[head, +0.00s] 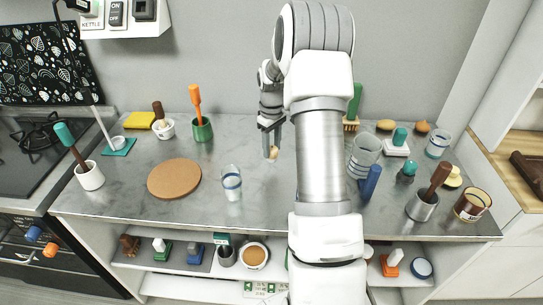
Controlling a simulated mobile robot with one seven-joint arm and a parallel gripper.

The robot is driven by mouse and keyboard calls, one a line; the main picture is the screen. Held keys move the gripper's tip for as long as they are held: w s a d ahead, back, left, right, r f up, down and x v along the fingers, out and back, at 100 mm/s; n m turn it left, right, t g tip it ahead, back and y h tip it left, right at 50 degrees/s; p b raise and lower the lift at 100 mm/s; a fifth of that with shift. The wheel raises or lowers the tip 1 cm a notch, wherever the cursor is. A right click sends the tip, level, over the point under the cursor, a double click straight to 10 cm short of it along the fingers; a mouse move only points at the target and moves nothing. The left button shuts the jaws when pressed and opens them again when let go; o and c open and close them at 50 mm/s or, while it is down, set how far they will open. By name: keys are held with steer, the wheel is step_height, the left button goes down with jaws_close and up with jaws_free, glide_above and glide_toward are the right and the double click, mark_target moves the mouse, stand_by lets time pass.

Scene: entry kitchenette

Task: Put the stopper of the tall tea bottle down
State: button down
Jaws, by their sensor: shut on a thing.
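My gripper (270,149) hangs fingers down over the middle of the grey counter (255,205), left of my arm. It is shut on a small tan piece, seemingly the stopper (273,154), at its fingertips. The stopper is low, close to the counter; I cannot tell whether it touches. I cannot pick out the tall tea bottle for sure. My arm hides part of the counter's middle.
A green pot (202,132) is behind left. A larger glass (364,155) and blue upright item (371,182) stand right of my arm. Counter around the gripper is clear.

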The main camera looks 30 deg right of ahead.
mark_target(271, 157)
steer(key=shift+f, duration=2)
steer(key=shift+f, duration=0.1)
steer(key=shift+c, duration=1.8)
jaws_free()
steer(key=shift+f, duration=0.1)
step_height(271, 157, up, 12)
steer(key=shift+f, duration=0.15)
steer(key=shift+r, duration=0.35)
